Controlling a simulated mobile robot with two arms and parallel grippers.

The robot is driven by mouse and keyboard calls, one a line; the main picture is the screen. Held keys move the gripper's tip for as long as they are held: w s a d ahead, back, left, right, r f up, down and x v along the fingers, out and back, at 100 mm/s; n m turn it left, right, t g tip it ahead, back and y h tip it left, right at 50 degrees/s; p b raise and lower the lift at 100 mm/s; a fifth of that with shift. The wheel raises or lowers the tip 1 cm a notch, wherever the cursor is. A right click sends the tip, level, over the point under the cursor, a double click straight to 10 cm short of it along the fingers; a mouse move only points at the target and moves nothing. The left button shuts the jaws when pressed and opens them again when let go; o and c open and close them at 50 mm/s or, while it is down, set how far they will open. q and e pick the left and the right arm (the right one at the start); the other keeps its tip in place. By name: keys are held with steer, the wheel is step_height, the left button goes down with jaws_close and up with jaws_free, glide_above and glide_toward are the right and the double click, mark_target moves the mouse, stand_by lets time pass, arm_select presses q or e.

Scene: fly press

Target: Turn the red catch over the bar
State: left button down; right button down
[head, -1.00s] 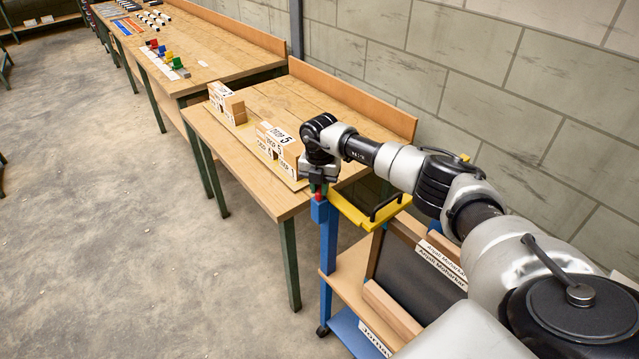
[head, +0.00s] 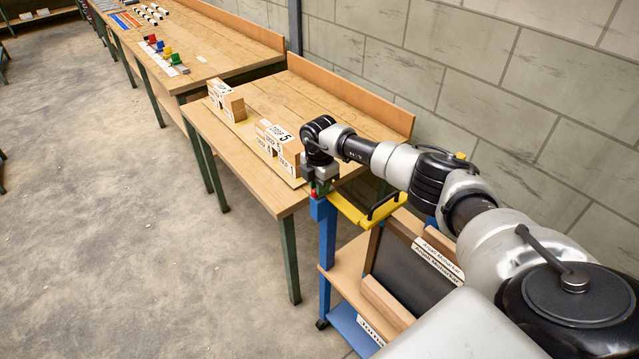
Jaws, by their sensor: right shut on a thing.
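My right gripper (head: 317,188) points down at the top of the blue post (head: 327,245), at the left end of the yellow bar (head: 355,211). It is shut on the red catch (head: 314,194). Only a small red patch of the catch shows at the fingertips; the rest is hidden by the gripper. I cannot tell from this view how far the catch lies over the bar. The yellow part carries a black handle (head: 382,206). My left gripper is not in view.
The blue-framed cart holds a dark panel (head: 405,275) and wooden boards on its shelf (head: 345,262). A wooden bench (head: 275,190) with labelled blocks (head: 278,140) stands close behind the gripper. A block wall is at right; the floor at left is clear.

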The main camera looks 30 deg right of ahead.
steer(key=shift+d+r, duration=0.1)
steer(key=shift+r, duration=0.05)
steer(key=c, duration=1.1)
jaws_free()
steer(key=shift+r+b, duration=1.35)
steer(key=shift+r, duration=4)
